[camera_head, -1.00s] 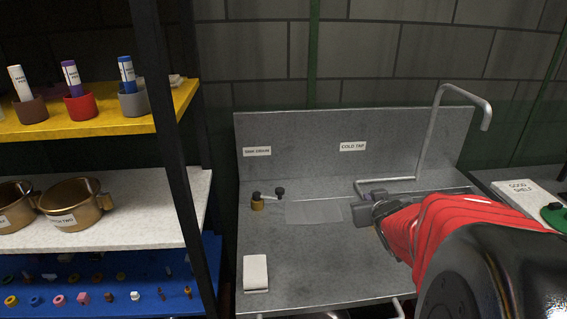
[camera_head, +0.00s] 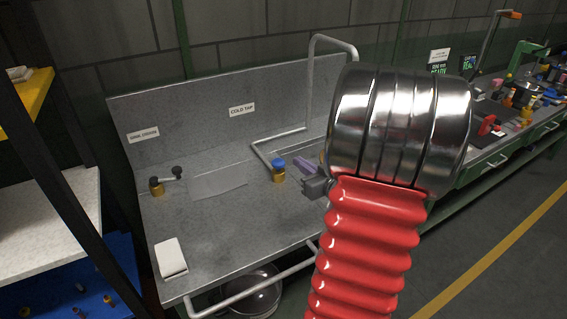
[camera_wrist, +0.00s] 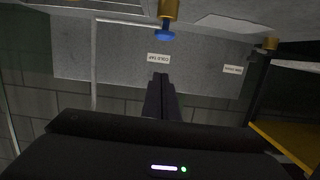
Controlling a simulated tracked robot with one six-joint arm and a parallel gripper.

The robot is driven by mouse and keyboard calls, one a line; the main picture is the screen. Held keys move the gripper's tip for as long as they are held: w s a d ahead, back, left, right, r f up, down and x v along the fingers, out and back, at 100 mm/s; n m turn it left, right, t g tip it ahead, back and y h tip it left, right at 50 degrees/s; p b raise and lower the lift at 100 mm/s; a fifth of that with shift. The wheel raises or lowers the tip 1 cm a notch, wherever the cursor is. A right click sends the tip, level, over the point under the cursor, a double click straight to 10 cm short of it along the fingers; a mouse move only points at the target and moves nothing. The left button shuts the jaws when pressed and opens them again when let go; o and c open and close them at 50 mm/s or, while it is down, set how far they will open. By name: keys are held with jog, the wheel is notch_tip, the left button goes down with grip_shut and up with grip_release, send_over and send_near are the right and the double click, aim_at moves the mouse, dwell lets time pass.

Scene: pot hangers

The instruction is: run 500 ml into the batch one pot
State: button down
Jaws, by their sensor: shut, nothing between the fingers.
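The cold tap's brass valve with a blue knob (camera_head: 278,168) stands on the grey sink counter, below the "COLD TAP" label (camera_head: 241,110). Its grey spout pipe (camera_head: 310,85) rises behind and arches right. My gripper (camera_head: 313,188) is shut and empty, just right of the valve and apart from it. In the wrist view, which is upside down, my shut fingers (camera_wrist: 161,78) point towards the label, and the blue knob (camera_wrist: 166,36) is beyond them. No batch one pot shows now. My arm hides part of the sink's right side.
A second brass valve with a dark handle (camera_head: 157,186) stands at left by the drain label (camera_head: 143,135). A white block (camera_head: 170,257) lies at the counter's front left. A rail (camera_head: 250,280) runs along the front. A cluttered green bench (camera_head: 520,115) stands at right.

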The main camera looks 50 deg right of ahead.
send_over(278, 165)
jog(key=s, duration=0.3)
jog(key=f, duration=0.2)
jog(key=shift+w+d+f, duration=0.15)
jog(key=shift+f, duration=0.85)
jog(key=shift+w+d+f, duration=0.1)
jog(key=shift+f, duration=0.85)
